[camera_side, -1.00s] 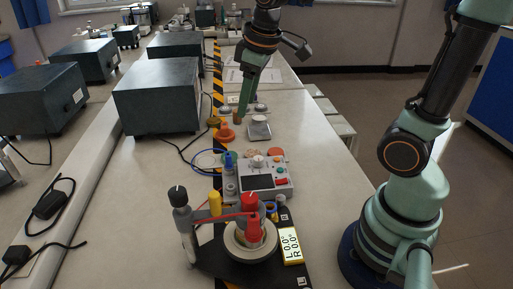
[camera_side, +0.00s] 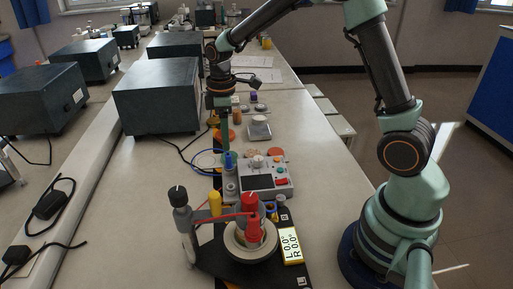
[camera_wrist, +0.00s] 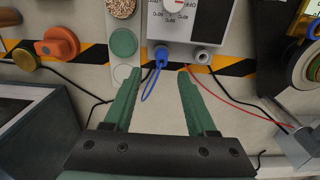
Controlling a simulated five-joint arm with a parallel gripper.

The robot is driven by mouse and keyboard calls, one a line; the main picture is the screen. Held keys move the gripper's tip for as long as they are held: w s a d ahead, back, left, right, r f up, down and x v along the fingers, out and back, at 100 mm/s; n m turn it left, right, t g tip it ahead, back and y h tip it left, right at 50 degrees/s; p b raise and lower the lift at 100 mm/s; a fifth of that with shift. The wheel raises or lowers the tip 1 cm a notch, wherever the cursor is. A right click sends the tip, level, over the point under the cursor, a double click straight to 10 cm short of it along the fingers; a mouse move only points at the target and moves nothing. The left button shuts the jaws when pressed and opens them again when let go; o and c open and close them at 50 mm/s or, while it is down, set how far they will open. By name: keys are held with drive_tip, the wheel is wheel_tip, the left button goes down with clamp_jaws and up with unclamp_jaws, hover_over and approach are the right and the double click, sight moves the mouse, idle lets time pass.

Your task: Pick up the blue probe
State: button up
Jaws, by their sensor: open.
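The blue probe (camera_side: 229,161) stands upright at the left end of the grey meter box (camera_side: 284,188) in the side view. In the wrist view the blue probe (camera_wrist: 161,56) is seen end-on at the near edge of the meter box (camera_wrist: 220,28), with its blue lead looping toward me. My gripper (camera_side: 226,148) points down just above the probe in the side view. In the wrist view my gripper (camera_wrist: 160,72) is open, with one green finger either side of the probe's lead and nothing between them held. I cannot tell whether a finger touches the probe.
A grey socket (camera_wrist: 203,56) sits right of the probe, with a red lead running off near the right finger. A turntable stand with a red probe (camera_side: 254,229) is in front.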

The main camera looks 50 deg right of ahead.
sight(228, 154)
drive_tip(key=shift+s+f, duration=0.2)
drive_tip(key=shift+f, duration=3.3)
drive_tip(key=shift+c, duration=0.4)
clamp_jaws()
